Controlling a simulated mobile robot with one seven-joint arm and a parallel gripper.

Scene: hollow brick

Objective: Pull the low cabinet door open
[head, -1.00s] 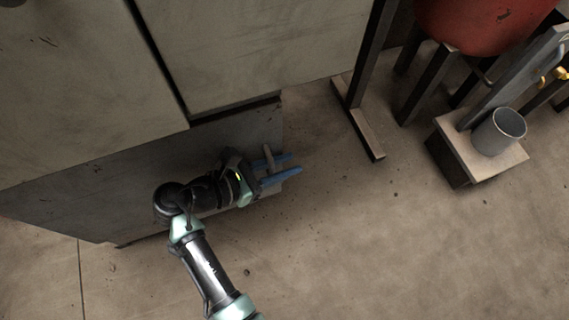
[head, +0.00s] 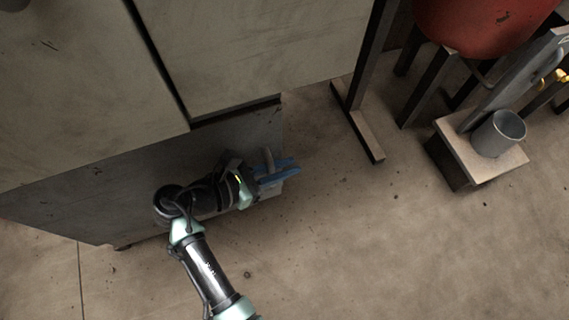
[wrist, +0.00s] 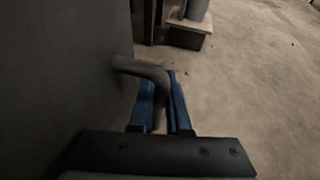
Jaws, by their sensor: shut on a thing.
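The low cabinet door (head: 130,167) is a dark grey panel below the lighter cabinet fronts in the head view. It also shows as a dark surface on the left of the wrist view (wrist: 60,70). A bent bar handle (wrist: 142,68) stands out from the door. It also shows near the door's right edge in the head view (head: 268,157). My gripper (head: 279,170) has blue fingers, and they are shut on the handle. In the wrist view the fingers (wrist: 162,98) lie on both sides of the handle. The door looks closed or nearly so; I cannot tell which.
A grey metal cup (head: 498,133) stands on a small wooden block stand (head: 459,148) at the right. A red round seat (head: 484,25) on dark legs is behind it. A dark metal leg frame (head: 361,100) stands right of the cabinet. The floor (head: 380,250) in front is clear.

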